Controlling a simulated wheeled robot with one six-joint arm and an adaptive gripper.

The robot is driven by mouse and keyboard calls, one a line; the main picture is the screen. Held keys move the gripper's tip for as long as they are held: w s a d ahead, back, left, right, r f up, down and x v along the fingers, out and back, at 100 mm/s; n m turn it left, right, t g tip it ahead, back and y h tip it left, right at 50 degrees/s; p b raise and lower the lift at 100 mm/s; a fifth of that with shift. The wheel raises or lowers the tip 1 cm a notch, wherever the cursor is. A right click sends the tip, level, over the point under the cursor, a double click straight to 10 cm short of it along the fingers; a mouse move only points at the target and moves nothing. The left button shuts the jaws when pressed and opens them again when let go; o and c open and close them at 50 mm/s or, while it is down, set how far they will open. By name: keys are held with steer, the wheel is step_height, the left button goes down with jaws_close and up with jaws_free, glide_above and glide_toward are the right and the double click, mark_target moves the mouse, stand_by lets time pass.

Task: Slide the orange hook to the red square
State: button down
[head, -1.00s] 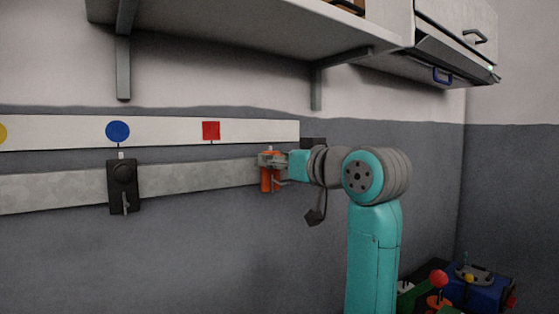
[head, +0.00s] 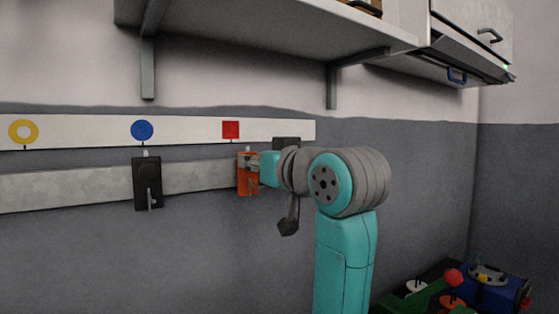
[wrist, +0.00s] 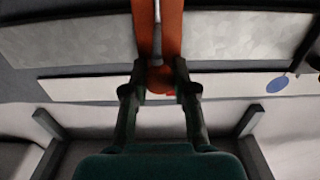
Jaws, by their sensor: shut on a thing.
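The orange hook (head: 247,184) sits on the grey rail, below and a little right of the red square (head: 231,130) on the white strip. My gripper (head: 252,162) is shut on the orange hook, reaching in from the right and hiding part of its upper end. In the wrist view the two fingers (wrist: 160,88) close on either side of the hook's round knob, and the orange body (wrist: 172,30) runs up out of the picture. Only a sliver of red shows beside the knob there.
A black hook (head: 147,184) sits on the rail (head: 70,187) farther left, under the blue circle (head: 142,130). A yellow ring (head: 23,131) marks the strip at far left. The rail between the hooks is clear. A shelf (head: 270,22) hangs above.

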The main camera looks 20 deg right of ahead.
steer(key=shift+s+a, duration=0.2)
steer(key=shift+a, duration=0.45)
steer(key=shift+s+a, duration=0.2)
steer(key=shift+a, duration=0.4)
steer(key=c, duration=0.9)
jaws_free()
steer(key=shift+s+d, duration=0.25)
steer(key=shift+s, duration=0.2)
steer(key=v, duration=1.1)
